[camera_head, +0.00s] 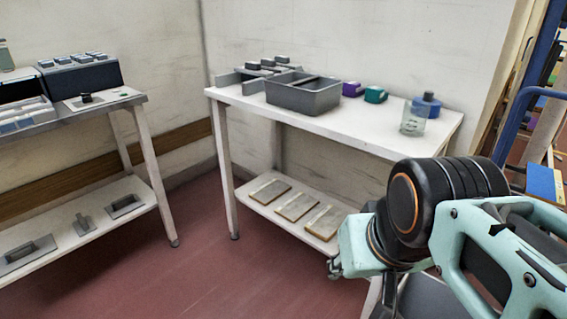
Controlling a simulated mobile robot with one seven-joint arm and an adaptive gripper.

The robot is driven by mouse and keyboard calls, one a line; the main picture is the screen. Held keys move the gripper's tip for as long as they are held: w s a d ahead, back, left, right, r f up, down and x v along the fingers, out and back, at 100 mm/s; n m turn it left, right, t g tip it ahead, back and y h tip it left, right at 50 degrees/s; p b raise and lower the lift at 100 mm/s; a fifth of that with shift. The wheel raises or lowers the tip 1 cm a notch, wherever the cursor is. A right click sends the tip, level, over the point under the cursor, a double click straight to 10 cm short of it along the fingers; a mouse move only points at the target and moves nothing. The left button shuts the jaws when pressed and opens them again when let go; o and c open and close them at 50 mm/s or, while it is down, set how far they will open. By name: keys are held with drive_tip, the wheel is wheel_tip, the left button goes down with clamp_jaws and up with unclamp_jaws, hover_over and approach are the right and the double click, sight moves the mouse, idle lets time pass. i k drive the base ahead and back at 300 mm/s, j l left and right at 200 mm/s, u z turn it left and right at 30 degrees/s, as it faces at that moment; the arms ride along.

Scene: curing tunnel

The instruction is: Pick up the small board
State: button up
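Three flat tan boards with pale strips lie side by side on the lower shelf of the right table: a left board (269,191), a middle board (297,207) and a right board (326,222). They look similar in size, and I cannot tell which is the small board. A thin white plate (105,101) with small dark and green pieces lies on the left table. My arm fills the lower right, near the right end of the shelf and apart from the boards. My gripper (337,268) shows only in part, and its fingers are not clear.
The right table (350,128) holds a grey bin (303,97), purple and teal blocks, a glass jar (413,118) and a blue container. The left table's lower shelf (60,262) holds several grey trowel-like tools. The red floor between the tables is clear. Blue framing stands at far right.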

sight(265, 194)
drive_tip(key=i+j+z, duration=0.15)
drive_tip(key=j, duration=0.25)
drive_tip(key=j+z, duration=0.1)
drive_tip(key=j, duration=0.3)
drive_tip(key=i+j+z, duration=0.15)
drive_tip(key=j, duration=0.3)
drive_tip(key=i+j+z, duration=0.35)
drive_tip(key=i+j, duration=0.15)
drive_tip(key=j, duration=0.15)
drive_tip(key=i+j+z, duration=0.25)
drive_tip(key=k+l+u, duration=0.15)
drive_tip(key=l, duration=0.15)
drive_tip(key=k+l+u, duration=0.15)
drive_tip(key=l, duration=0.15)
drive_tip(key=k+l+u, duration=0.2)
drive_tip(key=i+l+z, duration=0.1)
drive_tip(key=z, duration=0.55)
